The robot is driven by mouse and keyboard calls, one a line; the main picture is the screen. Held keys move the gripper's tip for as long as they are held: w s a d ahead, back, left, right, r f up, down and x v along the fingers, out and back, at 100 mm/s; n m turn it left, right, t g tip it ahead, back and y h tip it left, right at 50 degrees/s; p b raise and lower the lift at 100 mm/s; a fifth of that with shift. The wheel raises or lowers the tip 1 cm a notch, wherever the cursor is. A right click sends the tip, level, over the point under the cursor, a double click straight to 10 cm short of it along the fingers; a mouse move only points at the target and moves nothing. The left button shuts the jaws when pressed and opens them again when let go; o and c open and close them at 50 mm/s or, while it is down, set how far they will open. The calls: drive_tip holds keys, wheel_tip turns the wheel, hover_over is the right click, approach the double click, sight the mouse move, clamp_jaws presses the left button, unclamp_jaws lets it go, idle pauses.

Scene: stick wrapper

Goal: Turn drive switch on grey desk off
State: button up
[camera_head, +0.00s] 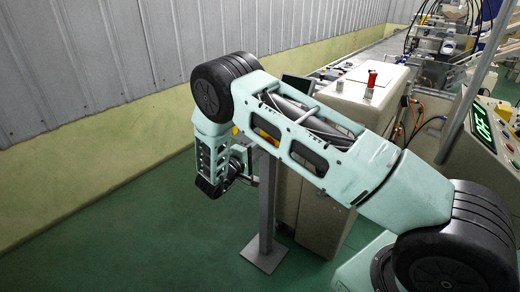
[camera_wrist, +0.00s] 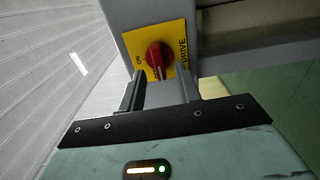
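The drive switch is a red rotary knob (camera_wrist: 159,57) on a yellow plate (camera_wrist: 130,42), seen close in the wrist view. The plate reads ON at its left and DRIVE at its right, and sits on a grey surface (camera_wrist: 118,12). The knob's ridge runs roughly up and down in the picture, with a pale mark near its lower end. My gripper (camera_wrist: 159,86) is open, its two dark fingers apart, with the knob ahead and between their lines. I see no clear contact. In the head view my gripper (camera_head: 243,168) is partly hidden beside a grey post.
The grey post (camera_head: 266,205) stands on a flat base on the green floor. A beige cabinet (camera_head: 318,210) with a red button (camera_head: 372,78) on top is behind my arm. A panel with a green display (camera_head: 483,125) is at the right. Open floor lies at the left.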

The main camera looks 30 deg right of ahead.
drive_tip(key=b+v, duration=0.3)
drive_tip(key=v, duration=1.2)
drive_tip(key=shift+a, duration=0.3)
drive_tip(key=shift+s, duration=0.1)
